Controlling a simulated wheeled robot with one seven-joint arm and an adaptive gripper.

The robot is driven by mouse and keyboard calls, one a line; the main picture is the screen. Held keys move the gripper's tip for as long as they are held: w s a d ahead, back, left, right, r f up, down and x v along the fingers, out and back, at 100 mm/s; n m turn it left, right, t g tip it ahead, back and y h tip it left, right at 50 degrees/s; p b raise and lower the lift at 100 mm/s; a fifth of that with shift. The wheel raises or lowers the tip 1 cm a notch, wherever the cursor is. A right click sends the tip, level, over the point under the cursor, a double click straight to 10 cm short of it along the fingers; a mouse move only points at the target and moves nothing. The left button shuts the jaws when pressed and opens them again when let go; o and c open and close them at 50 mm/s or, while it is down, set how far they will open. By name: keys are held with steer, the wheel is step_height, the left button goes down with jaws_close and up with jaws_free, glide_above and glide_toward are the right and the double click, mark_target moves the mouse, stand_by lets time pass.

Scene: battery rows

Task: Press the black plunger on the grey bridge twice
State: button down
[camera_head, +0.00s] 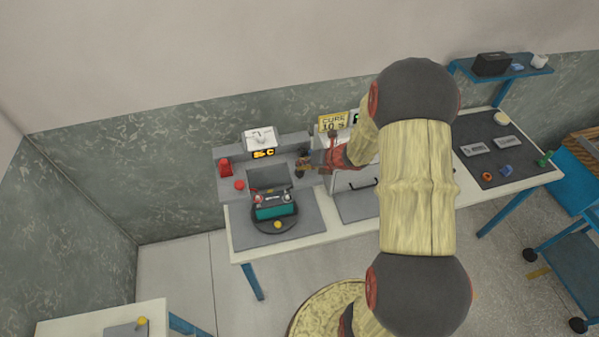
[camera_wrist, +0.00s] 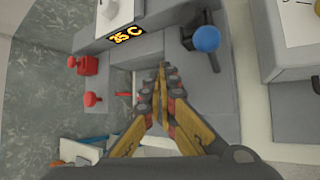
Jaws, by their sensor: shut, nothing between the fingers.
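The grey bridge (camera_head: 290,141) stands at the back left of the workbench, with an orange temperature display (camera_head: 263,153) on its front. In the wrist view the bridge (camera_wrist: 168,42) fills the upper middle, with the display (camera_wrist: 126,34) to the left of my fingertips. My gripper (camera_wrist: 161,68) is shut and empty, with its fingertips over the bridge area. A black lever with a blue ball knob (camera_wrist: 206,39) is right of the fingertips. I cannot make out a separate black plunger.
Red controls (camera_wrist: 87,65) and a red button (camera_wrist: 92,99) sit left of my gripper. Below the bridge, a teal battery (camera_head: 275,209) stands on a dark round turntable (camera_head: 262,228).

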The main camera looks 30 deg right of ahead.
steer(key=shift+s+f+b, duration=0.1)
steer(key=shift+f+b, duration=0.75)
steer(key=shift+f, duration=0.2)
stand_by(1.1)
steer(key=shift+r, duration=0.1)
steer(key=shift+r+p, duration=1.2)
steer(key=shift+r, duration=0.2)
step_height(320, 180, up, 5)
steer(key=p, duration=0.4)
stand_by(0.6)
